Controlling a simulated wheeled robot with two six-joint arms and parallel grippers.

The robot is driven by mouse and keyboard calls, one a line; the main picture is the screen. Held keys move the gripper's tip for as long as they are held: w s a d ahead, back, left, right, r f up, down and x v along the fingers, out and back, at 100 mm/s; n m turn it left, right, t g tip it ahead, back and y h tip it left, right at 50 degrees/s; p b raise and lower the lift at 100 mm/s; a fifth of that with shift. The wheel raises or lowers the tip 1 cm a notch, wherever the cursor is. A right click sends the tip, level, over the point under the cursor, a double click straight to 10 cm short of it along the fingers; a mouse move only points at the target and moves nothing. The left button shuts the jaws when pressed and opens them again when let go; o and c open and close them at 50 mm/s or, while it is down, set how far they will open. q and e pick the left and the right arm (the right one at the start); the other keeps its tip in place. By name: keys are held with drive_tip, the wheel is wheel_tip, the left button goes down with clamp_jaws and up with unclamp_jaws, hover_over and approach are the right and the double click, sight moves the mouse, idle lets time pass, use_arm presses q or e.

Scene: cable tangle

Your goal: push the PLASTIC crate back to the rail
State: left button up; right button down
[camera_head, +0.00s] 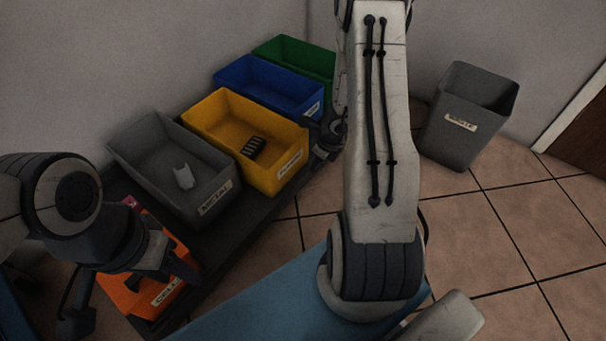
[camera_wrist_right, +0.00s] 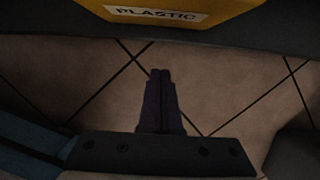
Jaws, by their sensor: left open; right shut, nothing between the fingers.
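The PLASTIC crate (camera_head: 222,136) is yellow and stands upright on a dark shelf between the grey and blue crates, with a dark ribbed item (camera_head: 253,147) inside. Its labelled front faces the open floor and also shows at the top of the right wrist view (camera_wrist_right: 190,7). My right gripper (camera_wrist_right: 160,72) is shut and empty, with visible floor between its fingertips and the crate in that view. In the head view my right arm partly hides that gripper near the crate's right front corner. My left gripper (camera_head: 130,288) is open above the orange crate. I cannot make out the rail.
The grey METAL crate (camera_head: 150,185) holds a pale piece. The blue crate (camera_head: 265,92) and green crate (camera_head: 295,57) stand further back, the orange crate (camera_head: 145,298) nearest. A grey bin (camera_head: 465,115) stands on the tiled floor at right. The dark shelf edge (camera_head: 225,240) runs along the crates' fronts.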

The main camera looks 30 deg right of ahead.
drive_tip(key=w+f+b, duration=0.1)
drive_tip(key=f, duration=0.2)
drive_tip(key=w+a+f+b, duration=0.1)
drive_tip(key=w+f+b, duration=0.1)
drive_tip(key=w+a+f+b, duration=0.1)
drive_tip(key=w+f, duration=0.1)
drive_tip(key=f, duration=0.1)
drive_tip(key=shift+w+f, duration=0.1)
drive_tip(key=shift+f, duration=0.2)
drive_tip(key=shift+w+a+f, duration=0.1)
drive_tip(key=shift+w+a, duration=0.15)
drive_tip(key=shift+w, duration=0.3)
